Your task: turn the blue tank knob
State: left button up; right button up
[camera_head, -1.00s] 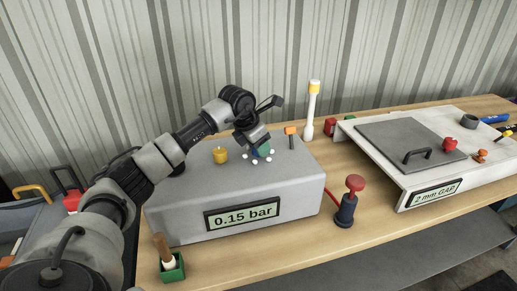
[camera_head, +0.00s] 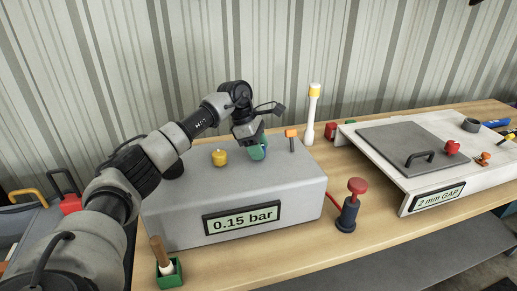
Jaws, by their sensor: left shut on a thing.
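A grey box (camera_head: 170,211) with a "0.15 bar" display (camera_head: 242,217) stands on the bench, at the picture's centre left. My left gripper (camera_head: 257,145) reaches over its top and is shut on a green thing (camera_head: 259,154), which is at or just above the box's top. The jaws partly hide it, and I cannot tell its full shape. A yellow knob (camera_head: 219,158) sits on the box to the left of the gripper. An orange-topped lever (camera_head: 291,134) stands to the right. I cannot make out a blue knob. My right gripper is not in view.
A red-topped pump-like thing (camera_head: 351,205) stands right of the box. A white, yellow-capped stick (camera_head: 312,113) stands behind. A green holder (camera_head: 172,271) with a wooden handle is at the front. A panel marked "2 mm GAP" (camera_head: 437,197) fills the right side.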

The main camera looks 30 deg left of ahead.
pick_arm(q)
jog(key=shift+m, duration=0.5)
jog(key=o, duration=0.9)
jog(key=b+v, duration=0.2)
jog(key=v, duration=0.8)
jog(key=shift+a+r, duration=0.2)
jog(key=shift+r, duration=0.2)
jog(key=shift+w+f, duration=0.1)
